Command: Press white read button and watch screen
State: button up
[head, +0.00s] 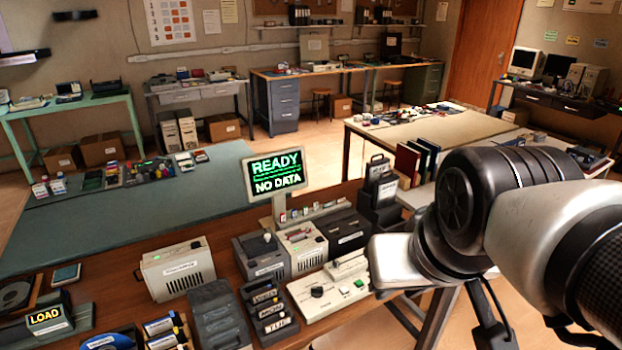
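The screen (274,174) stands on a post at the middle of the wooden counter. It shows "READY" and "NO DATA" in bright letters on black. A cream-coloured device (324,308) lies at the counter's front edge, below and right of the screen. My arm comes in from the right. Its pale end, my gripper (393,262), is just right of this device, apparently above the counter edge. Its fingers cannot be made out.
Left of the device are labelled black blocks (270,316) and a grey case (219,316). Behind are boxy units (302,247), a cream vented box (177,268) and a black stand (379,196). The green table (120,226) is partly clear.

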grip_shut()
dwell(1.5)
